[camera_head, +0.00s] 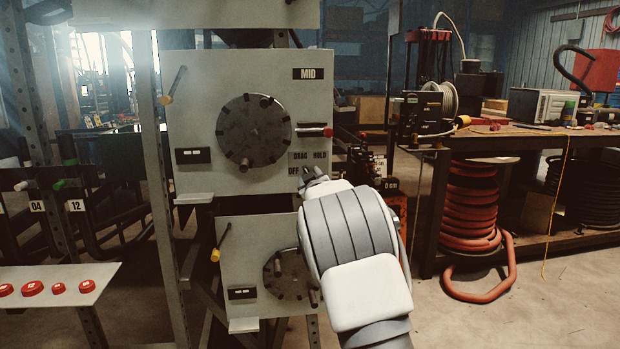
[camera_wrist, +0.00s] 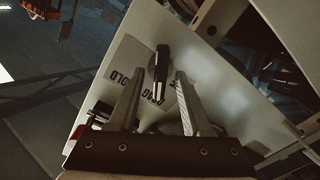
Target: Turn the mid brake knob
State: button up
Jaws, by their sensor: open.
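The MID panel (camera_head: 205,110) is a grey upright plate with a black wheel (camera_head: 253,133) and the words DRAG, HOLD and OFF at its lower right corner. In the wrist view a black brake knob (camera_wrist: 159,62) with a pale line stands out from the panel beside these words. My gripper (camera_head: 313,176) is at that corner in the head view, where the knob is hidden or too small to make out. In the wrist view my gripper (camera_wrist: 160,76) is open, with one finger on either side of the knob. Contact cannot be told.
A lower panel (camera_head: 235,240) with a second wheel (camera_head: 286,273) is below. A workbench (camera_head: 530,133) with hoses stands at right. A shelf with red buttons (camera_head: 60,288) is at lower left.

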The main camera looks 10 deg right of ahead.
jog(key=s+p, duration=0.2)
jog(key=s, duration=1.5)
jog(key=shift+s, duration=0.25)
jog(key=s+f+m+g, duration=0.3)
jog(key=s+g, duration=0.3)
jog(key=s, duration=1.3)
jog(key=s+f+m+g, duration=0.25)
jog(key=s+g, duration=0.35)
jog(key=s, duration=1.3)
notch_tip(320, 180, up, 24)
jog(key=s+p, duration=0.1)
jog(key=p, duration=2.2)
jog(key=shift+s+d+f+p, duration=0.15)
jog(key=shift+d+p, duration=0.05)
jog(key=shift+p, duration=0.2)
jog(key=shift+a+m, duration=0.15)
jog(key=shift+m, duration=0.1)
